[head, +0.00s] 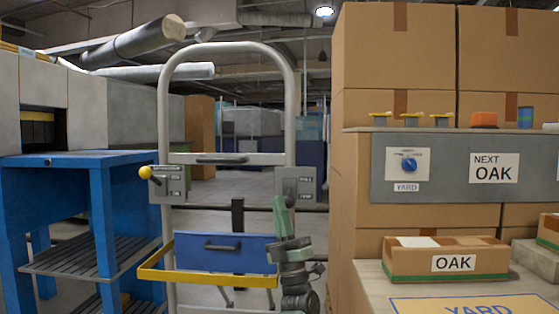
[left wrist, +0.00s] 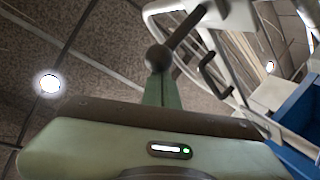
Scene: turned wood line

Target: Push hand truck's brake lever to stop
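The hand truck (head: 228,47) stands upright ahead, with a grey tubular frame. A lever with a yellow knob (head: 145,172) sits on its left plate (head: 170,184). Its right plate (head: 295,184) carries markings too small to read. My left gripper (head: 279,202) is green, its fingers together and pointing up, just below and in front of the right plate. In the left wrist view, a dark round knob (left wrist: 158,58) on a rod (left wrist: 187,26) overlaps the tip of the left gripper (left wrist: 163,76); I cannot tell if they touch. No lever shows clearly at the right plate in the head view. My right gripper is out of view.
A blue bin (head: 222,251) and yellow rail (head: 205,280) are on the truck. A blue bench (head: 100,200) stands left. At right are stacked cartons (head: 395,60), a grey panel with a blue knob (head: 408,164), and a box marked OAK (head: 440,262).

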